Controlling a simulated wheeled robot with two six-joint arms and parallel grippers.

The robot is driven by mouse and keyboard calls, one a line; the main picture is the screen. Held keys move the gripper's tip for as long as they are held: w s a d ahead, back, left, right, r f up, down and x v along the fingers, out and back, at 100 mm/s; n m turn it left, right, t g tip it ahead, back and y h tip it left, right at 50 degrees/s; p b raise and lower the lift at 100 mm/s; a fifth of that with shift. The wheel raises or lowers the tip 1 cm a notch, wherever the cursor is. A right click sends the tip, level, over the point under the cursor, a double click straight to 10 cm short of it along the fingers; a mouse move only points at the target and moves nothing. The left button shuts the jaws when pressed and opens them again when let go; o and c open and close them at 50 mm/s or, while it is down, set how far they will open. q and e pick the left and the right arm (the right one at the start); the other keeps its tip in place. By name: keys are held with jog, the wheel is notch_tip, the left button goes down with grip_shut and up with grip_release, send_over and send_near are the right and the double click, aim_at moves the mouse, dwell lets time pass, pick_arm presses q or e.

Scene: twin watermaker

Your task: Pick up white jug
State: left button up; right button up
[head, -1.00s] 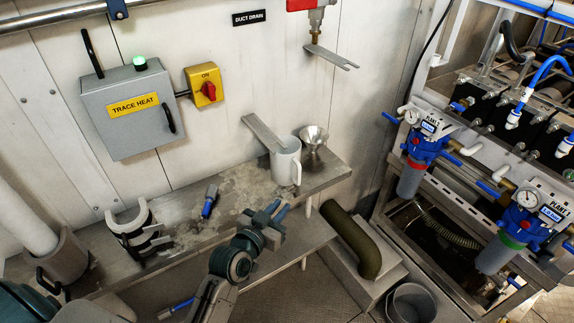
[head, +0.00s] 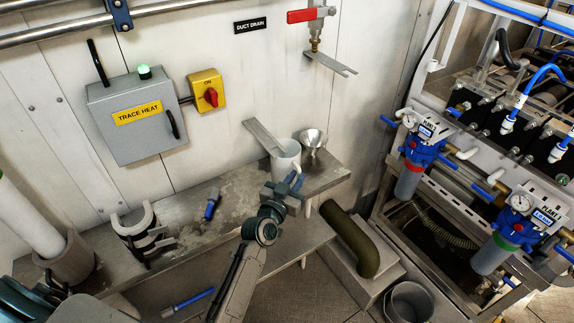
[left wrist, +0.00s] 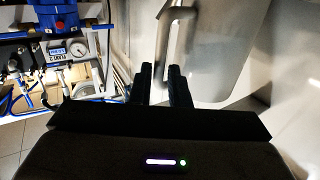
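The white jug (head: 286,162) stands upright on the grey bench below the duct drain, with a flat metal strip (head: 263,137) resting across its top. In the left wrist view the jug's pale wall (left wrist: 222,45) fills the upper middle, with its upright handle (left wrist: 177,40) on the left side. My left gripper (head: 296,181) is in front of the jug and overlaps its lower part in the head view. In the left wrist view its two dark fingertips (left wrist: 161,75) are apart, with the handle's lower end just beyond them. Contact is not clear. My right gripper is not in view.
A metal funnel (head: 312,139) stands close behind the jug at the right. A drain valve (head: 316,40) hangs above.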

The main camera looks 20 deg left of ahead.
pick_arm(q)
jog(key=shift+w+d+f, duration=0.1)
jog(key=shift+w+d, duration=0.1)
jog(key=shift+w, duration=1.05)
jog(key=shift+s, duration=0.1)
grip_shut()
jog(key=shift+r, duration=0.2)
